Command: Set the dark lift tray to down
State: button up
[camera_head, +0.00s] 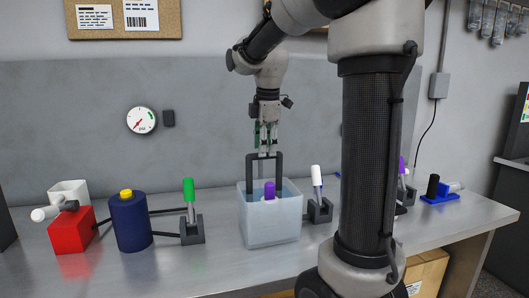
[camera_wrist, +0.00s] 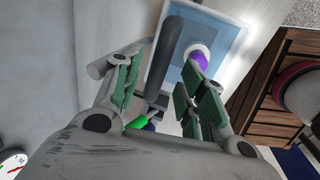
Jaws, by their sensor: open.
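The dark lift tray shows as a tall dark handle frame (camera_head: 251,170) rising from a pale blue translucent bath (camera_head: 268,228). Its lower part is hidden in the bath. A purple-capped piece (camera_head: 269,189) stands inside the frame. My gripper (camera_head: 266,150) points down right at the frame's top bar and is open. In the wrist view, the dark bar (camera_wrist: 165,52) runs between the spread green-padded fingers (camera_wrist: 162,84), with no clear contact. The purple cap (camera_wrist: 199,58) and the bath rim (camera_wrist: 240,40) lie beyond it.
Left of the bath are a holder with a green-capped piece (camera_head: 189,190), a navy cylinder (camera_head: 130,222) and a red block (camera_head: 72,230). Close on the right is a holder with a white-capped piece (camera_head: 317,178). A round gauge (camera_head: 141,121) hangs on the wall behind.

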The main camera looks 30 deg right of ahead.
notch_tip(320, 180, up, 9)
jog(key=s, duration=0.1)
jog(key=shift+s+a, duration=0.25)
jog(key=shift+s, duration=0.1)
jog(key=shift+r, duration=0.1)
jog(key=s+a+f+m+t, duration=0.1)
jog(key=s+a+f+m, duration=0.1)
jog(key=s+f+m, duration=0.5)
jog(key=s+a+f+m+t, duration=0.1)
jog(key=s+f+m, duration=0.6)
jog(key=s, duration=0.7)
jog(key=shift+a+f+m+y, duration=0.3)
jog(key=shift+a+f+m, duration=0.15)
jog(key=shift+a, duration=0.25)
